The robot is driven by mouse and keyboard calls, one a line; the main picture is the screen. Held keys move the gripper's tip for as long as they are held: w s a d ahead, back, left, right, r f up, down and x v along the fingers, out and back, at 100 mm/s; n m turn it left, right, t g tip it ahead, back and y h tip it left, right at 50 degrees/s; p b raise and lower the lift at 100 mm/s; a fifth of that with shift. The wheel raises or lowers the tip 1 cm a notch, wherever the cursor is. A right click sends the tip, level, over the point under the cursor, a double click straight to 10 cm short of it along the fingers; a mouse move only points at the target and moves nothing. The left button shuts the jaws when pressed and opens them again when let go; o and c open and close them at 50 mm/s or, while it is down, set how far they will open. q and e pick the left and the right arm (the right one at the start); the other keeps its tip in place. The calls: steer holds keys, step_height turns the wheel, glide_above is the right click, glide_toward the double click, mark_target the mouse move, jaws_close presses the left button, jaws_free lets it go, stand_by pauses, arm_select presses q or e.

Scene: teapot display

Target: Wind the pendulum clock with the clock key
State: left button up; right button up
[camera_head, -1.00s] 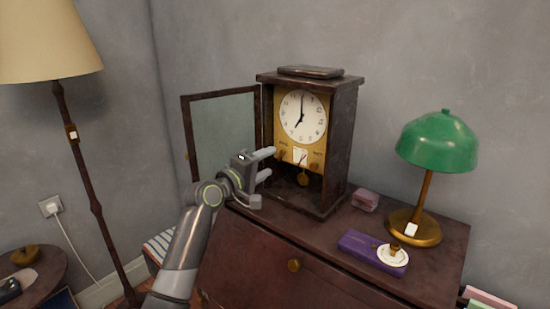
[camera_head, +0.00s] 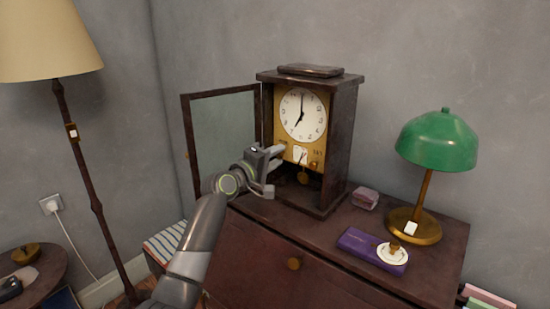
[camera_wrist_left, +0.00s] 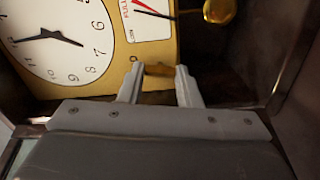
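The pendulum clock (camera_head: 349,135) stands on the cabinet with its glass door (camera_head: 222,130) swung open to the left. Its dial (camera_head: 303,115) and a small gauge plate (camera_head: 299,154) below face out. My left gripper (camera_head: 280,156) is at the lower left of the dial. My right gripper is out of view.
A green lamp (camera_head: 437,141), a purple box (camera_head: 361,245) with a white round piece (camera_head: 392,254) and a small pinkish box (camera_head: 365,198) stand on the cabinet (camera_head: 330,225). A dark case (camera_head: 310,71) lies on the clock. A floor lamp (camera_head: 82,160) stands left.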

arm_select(q)
steer(key=c, duration=0.3)
steer(key=shift+f+m+b, duration=0.2)
steer(key=shift+m+b, duration=0.4)
steer(key=shift+b, duration=0.1)
steer(key=shift+r+m+b, duration=0.15)
steer(key=shift+m+b, duration=0.35)
steer(key=shift+m, duration=0.3)
steer(key=o, duration=1)
steer(key=shift+c, duration=0.2)
steer(key=b+v, duration=0.1)
steer(key=v, duration=1.6)
steer(key=shift+s+a, duration=0.15)
